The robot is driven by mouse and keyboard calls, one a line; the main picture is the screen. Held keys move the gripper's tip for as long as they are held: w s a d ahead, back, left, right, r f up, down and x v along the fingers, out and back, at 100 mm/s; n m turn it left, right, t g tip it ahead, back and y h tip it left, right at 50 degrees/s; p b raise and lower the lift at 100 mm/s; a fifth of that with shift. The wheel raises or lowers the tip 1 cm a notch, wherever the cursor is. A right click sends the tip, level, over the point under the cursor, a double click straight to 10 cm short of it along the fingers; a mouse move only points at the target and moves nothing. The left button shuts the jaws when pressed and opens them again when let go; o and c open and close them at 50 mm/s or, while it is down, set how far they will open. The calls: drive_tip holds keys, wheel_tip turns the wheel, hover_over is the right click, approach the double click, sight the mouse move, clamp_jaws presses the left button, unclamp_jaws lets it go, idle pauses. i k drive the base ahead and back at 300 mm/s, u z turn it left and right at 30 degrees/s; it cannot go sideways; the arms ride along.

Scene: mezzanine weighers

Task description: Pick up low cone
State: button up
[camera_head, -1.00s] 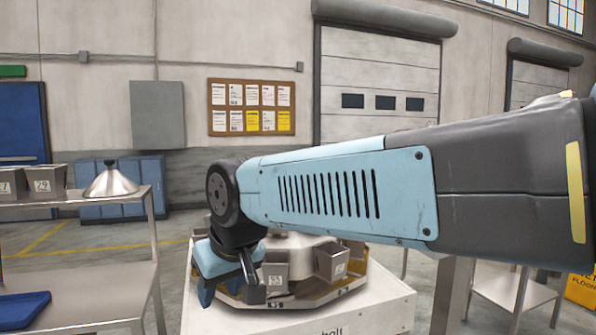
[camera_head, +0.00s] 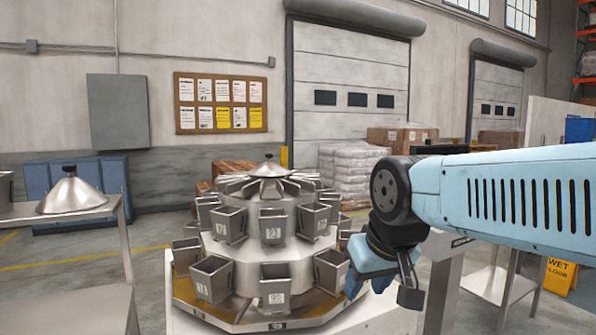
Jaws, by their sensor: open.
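A low, wide silver cone (camera_head: 72,196) with a black knob stands upright on the steel table at the left. Another shallow silver cone (camera_head: 268,172) with a small knob tops the round multi-head weigher in the middle. My gripper (camera_head: 382,287) is open and points down at the right side of the weigher, beside its lower buckets. Nothing shows between its fingers. It is well to the right of the table cone and below and right of the weigher's top cone.
The weigher (camera_head: 246,251) carries rings of grey numbered buckets and stands on a white base. The steel table (camera_head: 70,219) has a lower shelf. A yellow wet-floor sign (camera_head: 558,276) stands at the right. Open floor lies between table and weigher.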

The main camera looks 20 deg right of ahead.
sight(268, 169)
drive_tip(key=u, duration=0.25)
drive_tip(key=i, duration=0.1)
drive_tip(key=z, duration=0.95)
drive_tip(key=k, duration=0.5)
drive_tip(key=z, duration=0.4)
drive_tip(key=i, duration=1.55)
drive_tip(key=u, duration=0.4)
